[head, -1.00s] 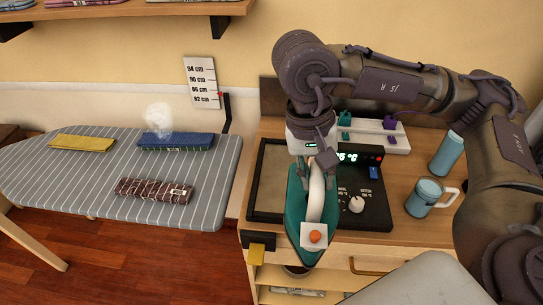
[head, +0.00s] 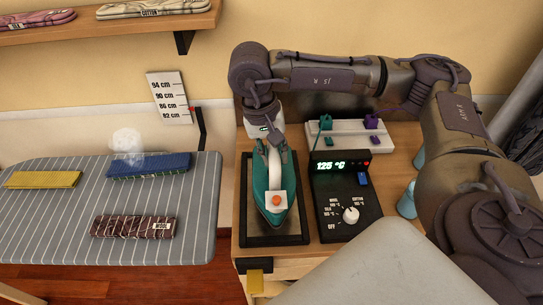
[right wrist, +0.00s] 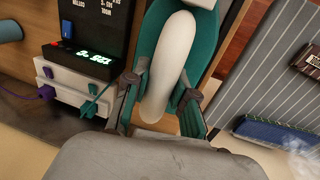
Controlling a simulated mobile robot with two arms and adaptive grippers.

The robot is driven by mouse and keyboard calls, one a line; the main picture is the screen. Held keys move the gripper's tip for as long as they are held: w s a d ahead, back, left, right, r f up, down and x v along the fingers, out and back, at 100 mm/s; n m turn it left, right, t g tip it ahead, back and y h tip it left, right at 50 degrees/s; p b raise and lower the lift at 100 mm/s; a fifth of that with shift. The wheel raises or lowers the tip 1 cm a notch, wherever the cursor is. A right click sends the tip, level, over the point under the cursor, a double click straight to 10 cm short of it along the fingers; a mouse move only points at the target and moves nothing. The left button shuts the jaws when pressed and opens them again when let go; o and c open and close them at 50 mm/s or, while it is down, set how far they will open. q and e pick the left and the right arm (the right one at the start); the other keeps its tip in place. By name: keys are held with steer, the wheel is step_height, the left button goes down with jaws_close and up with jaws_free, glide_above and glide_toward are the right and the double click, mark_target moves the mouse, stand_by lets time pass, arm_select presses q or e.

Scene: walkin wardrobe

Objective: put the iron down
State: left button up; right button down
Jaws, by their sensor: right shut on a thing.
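The teal iron (head: 259,197) has a white handle and an orange button on a white block. My right gripper (head: 271,146) is shut on the rear of its handle, and in the right wrist view my fingers (right wrist: 158,106) sit on both sides of the white handle (right wrist: 172,62). The iron lies inside the outline of a black-framed rest pad (head: 275,241), tip toward the cabinet's front. I cannot tell whether its sole touches the pad. My left gripper is not in view.
A black control box (head: 341,203) reading 125 °C stands right of the pad. Behind it is a white block (head: 347,135) with green and purple plugs. Left is a striped ironing board (head: 200,215) with yellow, blue and brown folded cloths. Blue cups are partly hidden behind my arm.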

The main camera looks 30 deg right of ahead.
steer(key=w+f, duration=0.1)
steer(key=w+d+f, duration=0.1)
steer(key=w, duration=0.1)
steer(key=shift+d+p, duration=0.2)
steer(key=shift+p, duration=0.15)
step_height(320, 180, down, 3)
steer(key=shift+r+p, duration=0.2)
steer(key=shift+p, duration=0.45)
steer(key=shift+f, duration=0.6)
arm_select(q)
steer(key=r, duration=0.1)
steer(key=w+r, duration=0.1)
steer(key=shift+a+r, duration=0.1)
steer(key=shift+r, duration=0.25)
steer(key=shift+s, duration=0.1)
arm_select(e)
steer(key=shift+f, duration=0.2)
steer(key=c, duration=1)
jaws_free()
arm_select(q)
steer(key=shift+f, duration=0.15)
arm_select(e)
steer(key=shift+o, duration=0.2)
steer(key=shift+s, duration=0.1)
